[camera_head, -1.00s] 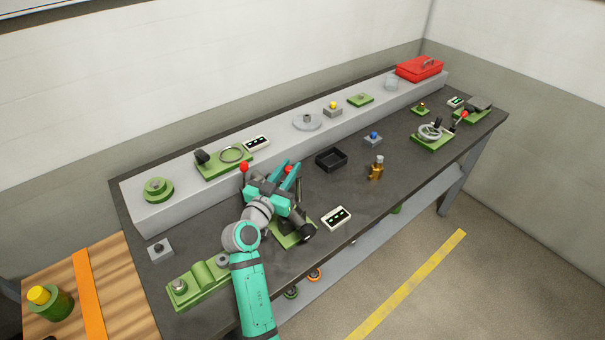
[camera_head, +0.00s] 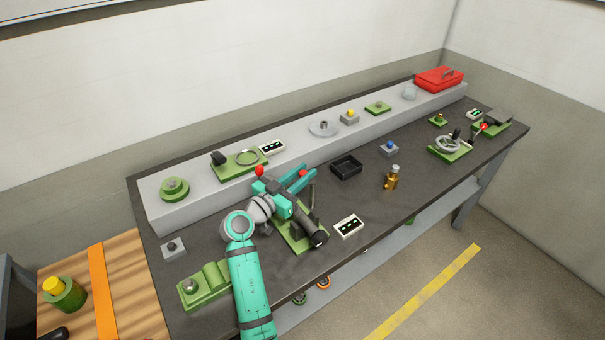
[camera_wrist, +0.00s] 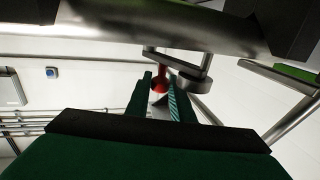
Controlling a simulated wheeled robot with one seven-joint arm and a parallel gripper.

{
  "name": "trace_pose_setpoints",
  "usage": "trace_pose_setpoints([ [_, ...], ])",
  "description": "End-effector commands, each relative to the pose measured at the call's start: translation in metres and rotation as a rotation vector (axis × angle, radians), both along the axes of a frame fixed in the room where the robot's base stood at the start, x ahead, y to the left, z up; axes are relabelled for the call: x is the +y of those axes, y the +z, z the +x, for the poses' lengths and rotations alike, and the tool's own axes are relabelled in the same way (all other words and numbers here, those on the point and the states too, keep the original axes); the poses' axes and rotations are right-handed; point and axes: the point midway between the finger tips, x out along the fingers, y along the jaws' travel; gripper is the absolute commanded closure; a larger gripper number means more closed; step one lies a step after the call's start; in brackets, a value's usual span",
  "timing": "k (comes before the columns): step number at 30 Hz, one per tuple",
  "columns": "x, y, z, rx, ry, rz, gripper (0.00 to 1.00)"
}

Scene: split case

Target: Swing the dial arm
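My gripper (camera_head: 310,175) reaches over the middle of the bench, above a green-based fixture (camera_head: 302,238) with dark upright parts. Its two teal fingers are apart. A red knob (camera_wrist: 160,84) shows between or just beyond the fingertips in the wrist view; I cannot tell whether they touch it. My gripper and wrist hide part of the fixture. I cannot tell for sure which part is the dial arm.
A black tray (camera_head: 346,168), a brass piece (camera_head: 392,178) and a small indicator panel (camera_head: 349,226) lie to the right. A raised grey shelf (camera_head: 205,209) runs along the back. A handwheel fixture (camera_head: 449,146) stands farther right. Bare bench shows between them.

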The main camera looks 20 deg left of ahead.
Motion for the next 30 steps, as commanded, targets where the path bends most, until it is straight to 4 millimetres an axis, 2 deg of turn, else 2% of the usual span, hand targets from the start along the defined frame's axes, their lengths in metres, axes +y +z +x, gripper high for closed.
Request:
trace_pose_setpoints([
  [1,0.000,-0.001,0.000,0.001,0.000,-0.001,0.66],
  [2,0.000,-0.001,0.000,0.001,0.000,-0.001,0.62],
  [13,0.002,0.000,-0.005,0.000,0.002,-0.001,0.62],
  [24,0.017,-0.001,-0.056,0.000,0.003,-0.001,0.62],
  [30,0.020,-0.001,-0.071,0.000,0.001,-0.001,0.62],
])
